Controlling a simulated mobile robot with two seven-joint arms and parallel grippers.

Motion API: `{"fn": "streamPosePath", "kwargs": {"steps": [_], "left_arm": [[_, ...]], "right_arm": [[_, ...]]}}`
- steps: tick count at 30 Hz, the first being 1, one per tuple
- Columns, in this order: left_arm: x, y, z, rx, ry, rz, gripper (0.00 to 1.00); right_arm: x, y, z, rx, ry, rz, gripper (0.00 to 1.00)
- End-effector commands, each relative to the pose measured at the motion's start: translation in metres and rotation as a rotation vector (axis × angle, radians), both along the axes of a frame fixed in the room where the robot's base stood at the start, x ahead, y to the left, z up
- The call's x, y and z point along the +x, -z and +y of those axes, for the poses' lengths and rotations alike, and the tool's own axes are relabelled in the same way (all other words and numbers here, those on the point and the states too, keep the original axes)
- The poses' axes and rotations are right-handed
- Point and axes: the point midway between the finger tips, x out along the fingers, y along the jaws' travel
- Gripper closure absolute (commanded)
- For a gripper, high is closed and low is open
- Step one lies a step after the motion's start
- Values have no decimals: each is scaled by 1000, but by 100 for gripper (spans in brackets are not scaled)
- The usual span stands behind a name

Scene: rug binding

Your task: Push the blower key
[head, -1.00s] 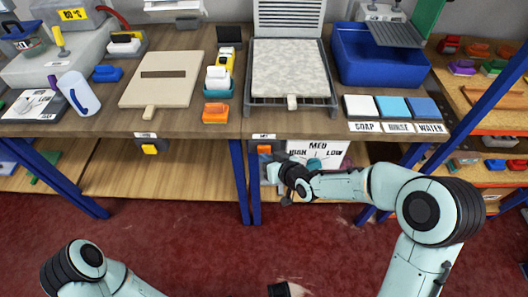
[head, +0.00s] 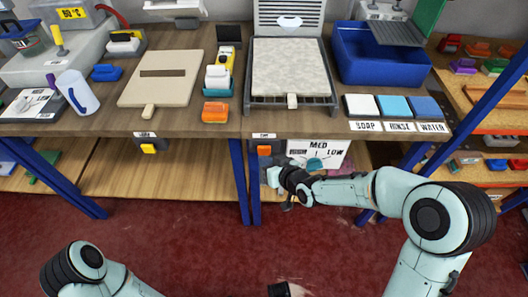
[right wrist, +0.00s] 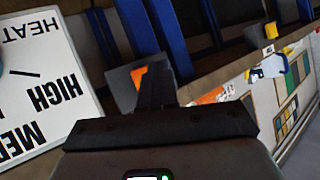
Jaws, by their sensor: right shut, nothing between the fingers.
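An orange key (head: 264,151) on a dark box sits under the table's front edge, below a small label too small to read. I cannot tell from the label whether it is the blower key. A similar yellow key (head: 148,149) sits farther left. My right gripper (head: 272,173) is shut and empty, just below and in front of the orange key. In the right wrist view the closed fingers (right wrist: 157,85) are beside the orange key (right wrist: 138,77) and partly cover it; contact cannot be told.
A white dial panel (head: 318,154) marked MED and LOW is close right of my right gripper. A blue table leg (head: 238,180) stands just left. Above are a grey tray with a pale rug (head: 290,70) and soap, rinse and water pads (head: 392,107).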

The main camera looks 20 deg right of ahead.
Motion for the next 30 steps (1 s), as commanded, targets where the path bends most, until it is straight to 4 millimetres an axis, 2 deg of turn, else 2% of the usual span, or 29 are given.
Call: {"fn": "streamPosePath", "kwargs": {"steps": [8,22,30], "left_arm": [[0,0,0,0,0,0,57],[0,13,1,1,0,3,57],[0,14,2,4,-2,2,57]], "right_arm": [[-1,0,0,0,0,0,100],[-43,1,12,0,0,1,100],[-48,2,14,0,0,1,100]]}}
